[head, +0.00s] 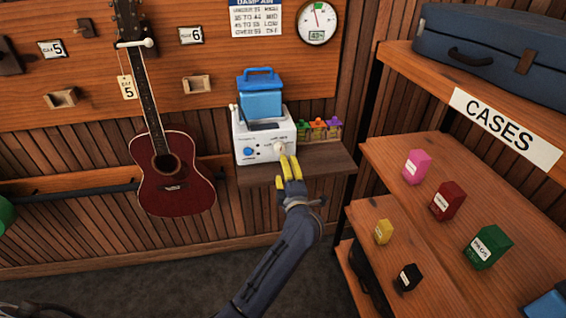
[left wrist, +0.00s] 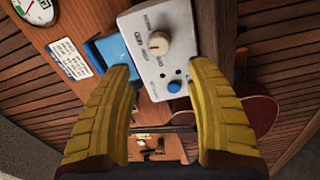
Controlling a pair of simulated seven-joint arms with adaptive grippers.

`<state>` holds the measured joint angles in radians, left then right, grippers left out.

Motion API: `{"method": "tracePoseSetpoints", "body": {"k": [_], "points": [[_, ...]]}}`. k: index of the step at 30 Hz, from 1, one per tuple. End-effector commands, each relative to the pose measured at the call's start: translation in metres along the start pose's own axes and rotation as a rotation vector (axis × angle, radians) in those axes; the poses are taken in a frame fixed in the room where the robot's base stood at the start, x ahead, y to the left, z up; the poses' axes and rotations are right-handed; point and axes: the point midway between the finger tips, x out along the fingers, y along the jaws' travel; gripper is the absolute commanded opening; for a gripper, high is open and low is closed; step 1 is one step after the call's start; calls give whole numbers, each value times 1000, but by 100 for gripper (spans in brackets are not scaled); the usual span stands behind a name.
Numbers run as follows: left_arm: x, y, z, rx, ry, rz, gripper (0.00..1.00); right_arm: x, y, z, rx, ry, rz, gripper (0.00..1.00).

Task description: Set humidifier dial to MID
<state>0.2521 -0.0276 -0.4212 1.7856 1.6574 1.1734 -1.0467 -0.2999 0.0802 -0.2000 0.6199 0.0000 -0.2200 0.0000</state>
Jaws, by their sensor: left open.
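The white humidifier (head: 249,128) with a blue tank (head: 260,98) stands on a small wooden wall shelf. Its cream dial (head: 280,148) is on the front right, beside a blue button (head: 249,151). In the left wrist view the dial (left wrist: 158,43) has a red mark and printed labels around it, seen rotated; I cannot tell its exact setting. My left gripper (head: 289,161), with yellow fingers, is open just in front of the dial. In its wrist view the fingertips (left wrist: 161,68) are spread, empty, with the dial beyond them.
Small colored items (head: 318,130) stand right of the humidifier on the shelf (head: 310,165). A chart (head: 255,18) and a round gauge (head: 317,22) are on the wall above. Shelves with small boxes (head: 487,247) stand right.

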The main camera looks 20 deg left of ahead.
Motion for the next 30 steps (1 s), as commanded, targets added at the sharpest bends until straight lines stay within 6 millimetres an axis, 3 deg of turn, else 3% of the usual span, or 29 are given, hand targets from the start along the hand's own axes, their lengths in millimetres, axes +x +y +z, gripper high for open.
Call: {"method": "tracePoseSetpoints", "body": {"k": [6,20,23,30], "points": [[-15,0,0,-1,1,0,56,0,0,0,0,0,0,44],[-20,-3,0,2,0,-5,56,0,0,0,0,0,0,44],[-33,-12,5,-1,-15,-18,56,0,-1,0,0,0,0,44],[-51,-11,8,-359,-17,-19,56,0,-2,0,1,0,-1,44]]}}
